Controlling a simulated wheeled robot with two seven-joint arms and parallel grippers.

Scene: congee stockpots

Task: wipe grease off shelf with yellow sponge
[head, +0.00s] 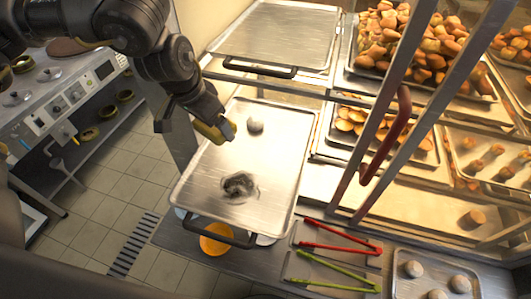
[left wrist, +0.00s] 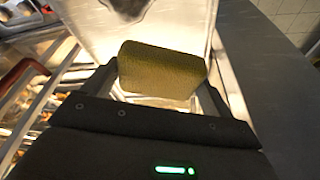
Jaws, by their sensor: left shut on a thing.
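The yellow sponge (head: 228,129) is in my left gripper (head: 213,127), over the left edge of the metal tray-like shelf (head: 282,158). The left wrist view shows the sponge (left wrist: 162,72) between both fingers, with the bright metal surface behind it. A dark, smeared grease patch (head: 240,187) lies on the lower middle of the shelf. A small grey round lump or spot (head: 254,125) is near the upper part; I cannot tell which it is. Whether the sponge touches the shelf is unclear. My right gripper is not in view.
Another bare metal tray (head: 275,35) sits above and behind. Red tongs (head: 335,246) and green tongs (head: 335,270) lie at the lower right, near a tray of dough balls (head: 437,278). A glass-fronted case with a red handle (head: 387,135) and pastries stands right.

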